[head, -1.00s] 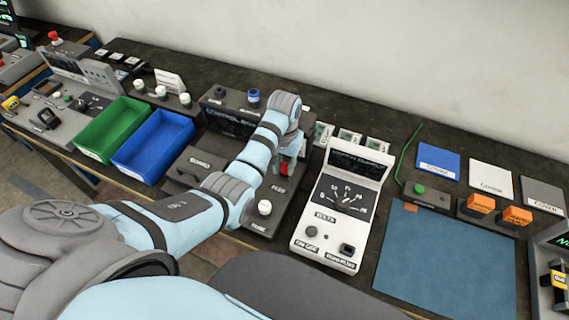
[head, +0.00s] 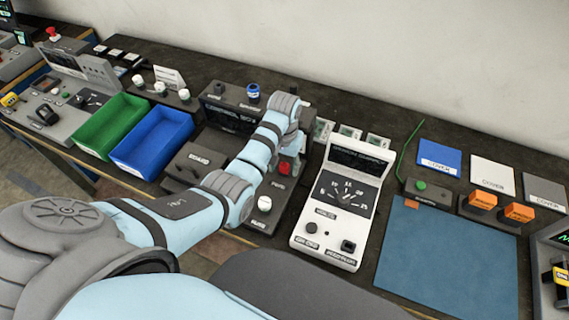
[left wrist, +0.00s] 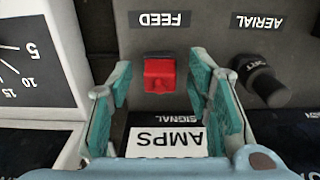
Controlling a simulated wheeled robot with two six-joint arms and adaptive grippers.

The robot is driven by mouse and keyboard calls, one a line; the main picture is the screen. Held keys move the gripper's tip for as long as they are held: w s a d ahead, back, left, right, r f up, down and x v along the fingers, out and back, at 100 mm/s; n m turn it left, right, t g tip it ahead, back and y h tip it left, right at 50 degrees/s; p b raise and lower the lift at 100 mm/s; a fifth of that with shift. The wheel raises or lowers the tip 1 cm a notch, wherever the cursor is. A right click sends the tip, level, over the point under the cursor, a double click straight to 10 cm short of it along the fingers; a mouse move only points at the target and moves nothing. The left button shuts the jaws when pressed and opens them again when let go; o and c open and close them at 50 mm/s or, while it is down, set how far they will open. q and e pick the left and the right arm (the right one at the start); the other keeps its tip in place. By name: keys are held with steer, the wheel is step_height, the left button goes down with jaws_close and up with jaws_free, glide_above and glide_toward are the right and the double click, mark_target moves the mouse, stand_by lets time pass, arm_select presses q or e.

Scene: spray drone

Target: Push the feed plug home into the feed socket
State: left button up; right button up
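The red feed plug (head: 286,168) stands at the label FEED on the dark panel (head: 245,155). In the left wrist view the red plug (left wrist: 160,74) shows from above, and the socket under it is hidden. I cannot tell how deep it sits. My left gripper (left wrist: 161,66) is open, its teal-padded fingers on either side of the plug with gaps on both sides. In the head view my wrist hides most of the gripper. My right gripper is in neither view.
A black connector (left wrist: 262,82) at the label AERIAL is close beside one finger. A white meter (head: 343,205) stands right of the panel. Blue (head: 152,142) and green (head: 110,126) bins are to the left. A blue mat (head: 446,255) lies clear at right.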

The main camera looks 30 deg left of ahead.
mark_target(285, 165)
arm_select(q)
steer(key=shift+r, duration=0.1)
step_height(285, 165, up, 7)
steer(key=shift+r, duration=0.2)
steer(key=shift+f, duration=0.1)
stand_by(0.7)
